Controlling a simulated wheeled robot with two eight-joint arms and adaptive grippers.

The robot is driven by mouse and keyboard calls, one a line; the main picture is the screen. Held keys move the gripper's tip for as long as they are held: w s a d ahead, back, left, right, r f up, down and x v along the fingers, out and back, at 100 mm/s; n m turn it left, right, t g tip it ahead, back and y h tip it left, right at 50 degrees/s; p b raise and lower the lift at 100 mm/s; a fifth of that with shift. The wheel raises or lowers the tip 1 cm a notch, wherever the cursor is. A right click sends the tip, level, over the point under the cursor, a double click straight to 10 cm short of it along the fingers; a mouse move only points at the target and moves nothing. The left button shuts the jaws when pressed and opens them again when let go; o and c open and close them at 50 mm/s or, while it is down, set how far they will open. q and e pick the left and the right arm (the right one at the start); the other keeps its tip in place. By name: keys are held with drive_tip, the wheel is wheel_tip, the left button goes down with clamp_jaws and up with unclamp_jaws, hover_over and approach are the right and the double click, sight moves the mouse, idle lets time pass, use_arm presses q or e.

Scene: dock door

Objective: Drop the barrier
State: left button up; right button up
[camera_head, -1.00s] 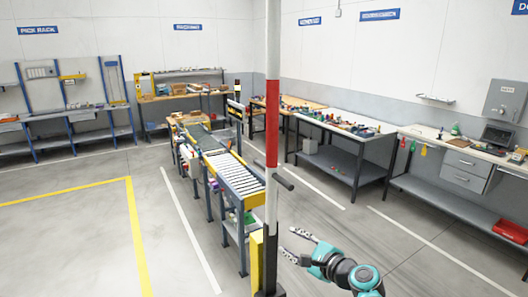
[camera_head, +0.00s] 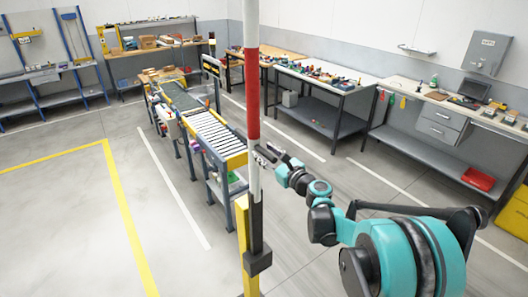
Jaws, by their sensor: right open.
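The barrier (camera_head: 252,95) is a red and white pole that stands upright in the middle of the head view. Its dark lower part (camera_head: 257,222) sits beside a yellow post (camera_head: 242,245). My right gripper (camera_head: 266,155) is open, with its fingertips close to the right side of the pole, just below the red band. The dark handle bar of the pole is at the fingers and mostly hidden by them. I cannot tell whether the fingers touch it. My left gripper is out of view.
A roller conveyor (camera_head: 215,135) runs behind the pole to the left. Workbenches (camera_head: 335,82) line the back right wall, with a red bin (camera_head: 478,179) below one. The floor (camera_head: 70,220) to the left, marked by a yellow line (camera_head: 124,215), is clear.

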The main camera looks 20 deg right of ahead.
drive_tip(key=shift+w+a, duration=0.25)
drive_tip(key=shift+w, duration=0.2)
drive_tip(key=shift+s+d, duration=0.1)
clamp_jaws()
